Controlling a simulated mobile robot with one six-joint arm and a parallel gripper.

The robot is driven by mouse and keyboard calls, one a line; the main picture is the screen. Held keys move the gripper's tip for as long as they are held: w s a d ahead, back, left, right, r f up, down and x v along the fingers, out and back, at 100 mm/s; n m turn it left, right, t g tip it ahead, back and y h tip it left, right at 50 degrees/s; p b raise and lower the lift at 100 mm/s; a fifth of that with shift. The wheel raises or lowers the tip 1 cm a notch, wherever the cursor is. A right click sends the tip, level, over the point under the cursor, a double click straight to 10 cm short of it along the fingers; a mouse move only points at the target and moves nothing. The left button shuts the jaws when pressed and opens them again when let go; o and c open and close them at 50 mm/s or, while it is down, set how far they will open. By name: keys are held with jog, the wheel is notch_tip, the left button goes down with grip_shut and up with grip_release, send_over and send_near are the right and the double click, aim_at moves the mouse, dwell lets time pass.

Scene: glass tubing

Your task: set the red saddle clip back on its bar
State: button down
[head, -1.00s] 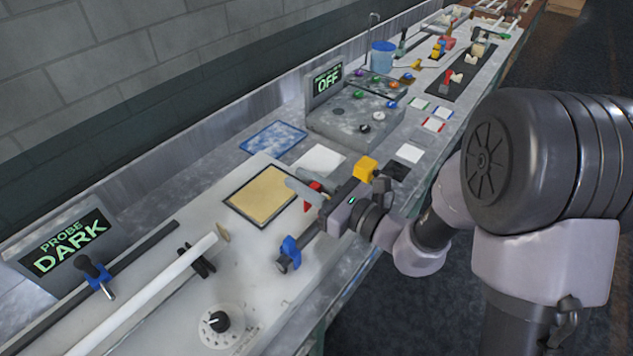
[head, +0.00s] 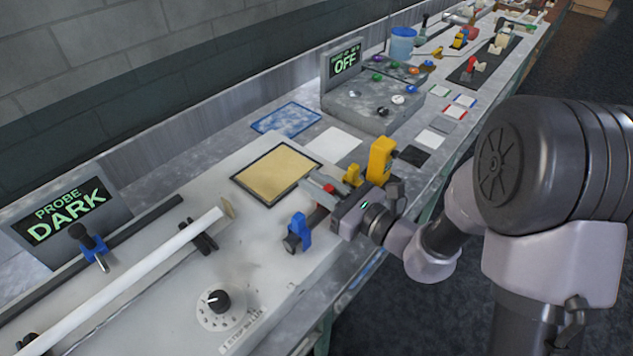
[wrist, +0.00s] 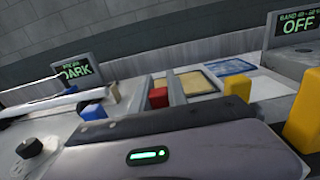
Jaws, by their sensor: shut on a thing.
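The red saddle clip (head: 329,188) is between the fingers of my gripper (head: 318,187), which is shut on it. In the wrist view the clip (wrist: 158,97) shows as a red block between the two grey fingers. A dark bar (head: 320,216) runs by the gripper at the bench's front side, partly hidden by it. A blue clip (head: 299,232) sits at the bar's near end, left of the gripper. I cannot tell whether the red clip touches the bar, because the gripper covers its underside.
A small yellow clip (head: 352,175) and a taller yellow block (head: 382,158) stand close right of the gripper. A tan pad (head: 277,173) lies behind it. A white tube (head: 150,261) and a dial (head: 219,302) are to the left. The probe display (head: 62,215) reads DARK.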

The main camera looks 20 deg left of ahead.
jog(key=c, duration=1.2)
grip_release()
jog(key=p+v, duration=0.3)
jog(key=v, duration=1.4)
notch_tip(320, 180, up, 6)
jog(key=p, duration=0.4)
jog(key=shift+s+d, duration=0.15)
jog(key=shift+d, duration=0.05)
